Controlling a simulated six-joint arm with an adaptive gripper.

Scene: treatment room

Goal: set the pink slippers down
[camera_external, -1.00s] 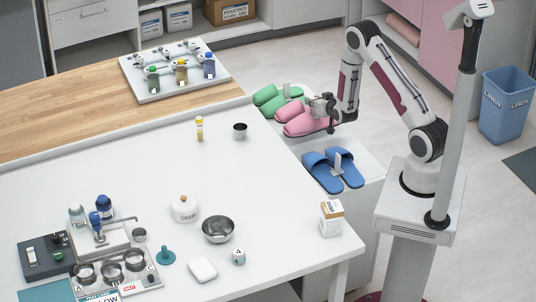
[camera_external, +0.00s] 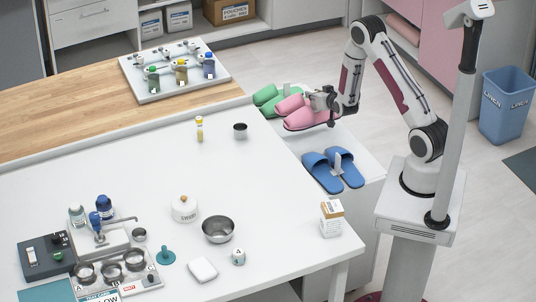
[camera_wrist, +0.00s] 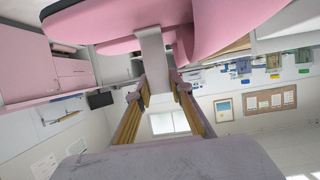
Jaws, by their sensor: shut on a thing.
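The pink slippers (camera_external: 305,118) are at my gripper (camera_external: 329,105), above the white side stand, between the green slippers and the blue slippers. In the wrist view the pink slippers (camera_wrist: 115,22) fill the top of the picture, and my gripper (camera_wrist: 160,88) is shut on a grey upright tab (camera_wrist: 153,50) between them. The slippers look raised a little above the stand; their undersides are partly hidden in the external view.
Green slippers (camera_external: 271,101) lie behind, and blue slippers (camera_external: 333,170) lie in front on the white stand (camera_external: 357,150).

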